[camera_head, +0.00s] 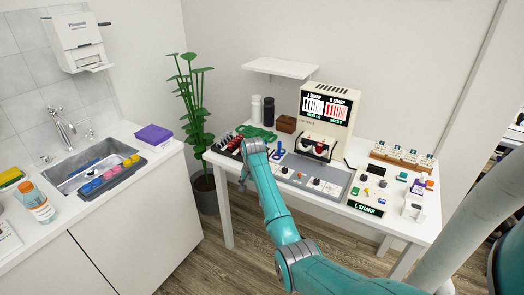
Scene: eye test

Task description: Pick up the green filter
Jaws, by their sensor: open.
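My teal arm reaches from the lower right to the left part of the white table. My gripper (243,184) hangs at the table's front left edge, small in view, and I see nothing held in it. Several small coloured pieces lie on and around a cream panel (366,203) at the table's right. Among them is a small green piece (402,176); it is too small to tell whether it is the green filter. A larger green object (257,132) lies at the back left of the table, partly behind my arm. My gripper is apart from both.
A cream test machine (328,112) with two lit charts stands at the table's back, behind a grey control panel (314,176). A dark rack (230,144) is at the left. A potted plant (193,100) stands between the table and the sink counter (122,183).

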